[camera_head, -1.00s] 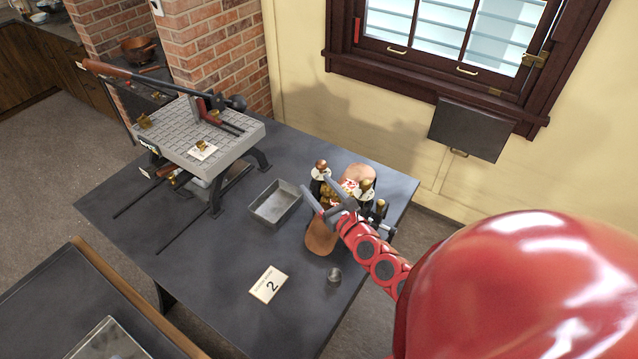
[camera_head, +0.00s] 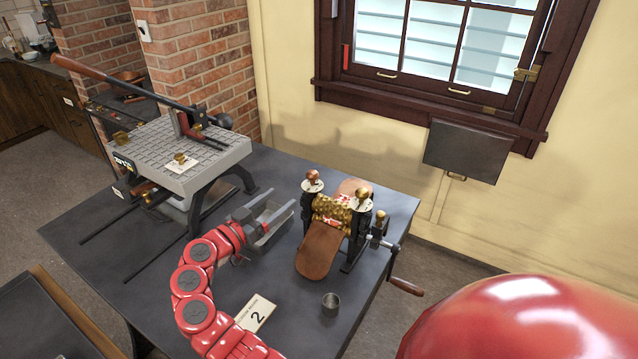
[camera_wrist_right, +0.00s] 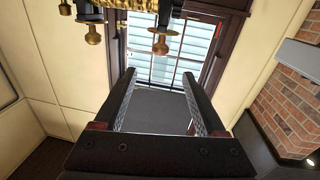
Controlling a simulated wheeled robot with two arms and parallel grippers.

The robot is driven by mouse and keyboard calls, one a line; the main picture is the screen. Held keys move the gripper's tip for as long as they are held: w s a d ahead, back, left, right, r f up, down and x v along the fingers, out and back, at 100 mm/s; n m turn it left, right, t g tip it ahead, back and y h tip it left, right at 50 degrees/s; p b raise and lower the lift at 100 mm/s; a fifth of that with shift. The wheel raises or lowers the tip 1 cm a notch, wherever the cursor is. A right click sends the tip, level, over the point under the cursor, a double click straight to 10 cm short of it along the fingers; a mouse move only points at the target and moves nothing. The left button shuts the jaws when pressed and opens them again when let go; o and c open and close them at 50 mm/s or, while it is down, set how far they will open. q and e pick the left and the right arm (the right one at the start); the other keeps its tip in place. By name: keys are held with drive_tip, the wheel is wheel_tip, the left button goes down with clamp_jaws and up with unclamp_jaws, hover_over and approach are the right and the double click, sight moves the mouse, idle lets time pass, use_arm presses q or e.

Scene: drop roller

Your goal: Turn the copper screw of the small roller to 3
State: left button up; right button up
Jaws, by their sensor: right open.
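The small roller (camera_head: 333,214) stands on the table, with a brown sheet sloping down its front. Its copper screw (camera_head: 312,178) rises from a white dial on the left post. A brass screw (camera_head: 363,196) stands on the right post. The number at the dial's mark is too small to read. My left gripper is not in view.
A metal cup (camera_head: 330,304) and a card reading 2 (camera_head: 258,315) lie in front. A large press (camera_head: 205,155) stands on the left. The roller's crank handle (camera_head: 405,286) sticks out over the table's right edge.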

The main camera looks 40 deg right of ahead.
sight(317, 181)
drive_tip(key=shift+m, duration=0.3)
drive_tip(key=p+x, duration=0.6)
drive_tip(key=x, duration=0.9)
drive_tip(key=shift+w+d+f, duration=0.15)
drive_tip(key=shift+d, duration=0.1)
drive_tip(key=shift+w+d+f, duration=0.1)
drive_tip(key=shift+w+d, duration=0.05)
drive_tip(key=shift+d, duration=0.35)
clamp_jaws()
